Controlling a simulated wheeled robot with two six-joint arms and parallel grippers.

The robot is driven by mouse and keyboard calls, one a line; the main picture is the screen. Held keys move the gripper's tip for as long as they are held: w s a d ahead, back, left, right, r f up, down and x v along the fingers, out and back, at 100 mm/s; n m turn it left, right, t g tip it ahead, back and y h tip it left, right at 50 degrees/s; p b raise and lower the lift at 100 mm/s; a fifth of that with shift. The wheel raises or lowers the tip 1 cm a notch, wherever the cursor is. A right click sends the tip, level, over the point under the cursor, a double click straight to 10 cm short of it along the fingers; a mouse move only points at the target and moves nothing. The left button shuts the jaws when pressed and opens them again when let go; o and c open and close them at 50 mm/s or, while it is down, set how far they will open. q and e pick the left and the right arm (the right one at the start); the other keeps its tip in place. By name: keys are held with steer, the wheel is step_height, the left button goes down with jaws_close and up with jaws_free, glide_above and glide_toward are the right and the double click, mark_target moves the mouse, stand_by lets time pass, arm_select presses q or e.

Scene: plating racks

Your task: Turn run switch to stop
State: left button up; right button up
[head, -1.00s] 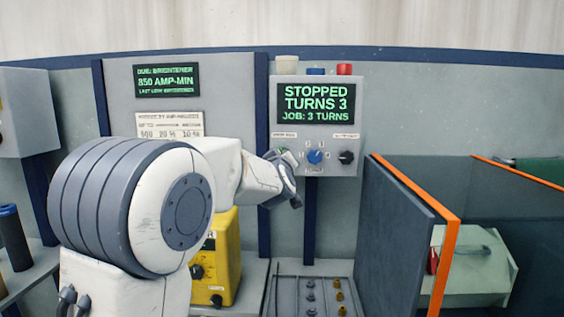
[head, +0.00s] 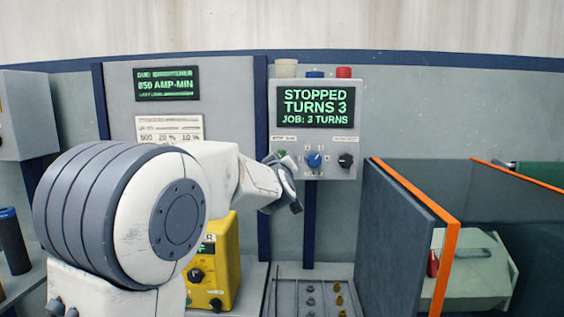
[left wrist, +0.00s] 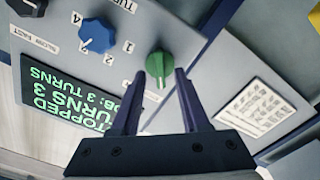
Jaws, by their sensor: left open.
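A grey control box (head: 263,130) on the wall has a lit screen (head: 315,104) reading "STOPPED, TURNS 3, JOB: 3 TURNS". Below the screen are a green knob (head: 281,155), a blue knob (head: 314,159) and a black knob (head: 345,160). In the left wrist view the green knob (left wrist: 160,63) lies between the two fingertips of my left gripper (left wrist: 159,76), which is open. I cannot tell whether a finger touches it. The label by the green knob is partly hidden and unreadable. The left gripper also shows at the box's lower left corner in the head view. My right gripper is out of view.
The blue knob (left wrist: 97,37) has number marks close beside the left finger. A yellow device (head: 222,262) stands below my arm. A dark panel with an orange edge (head: 449,262) rises at the right. A tray (head: 290,292) of small parts lies below the box.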

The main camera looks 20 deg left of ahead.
arm_select(q)
steer(key=v, duration=0.9)
steer(key=shift+s+d+b, duration=0.15)
steer(key=shift+s+b, duration=0.15)
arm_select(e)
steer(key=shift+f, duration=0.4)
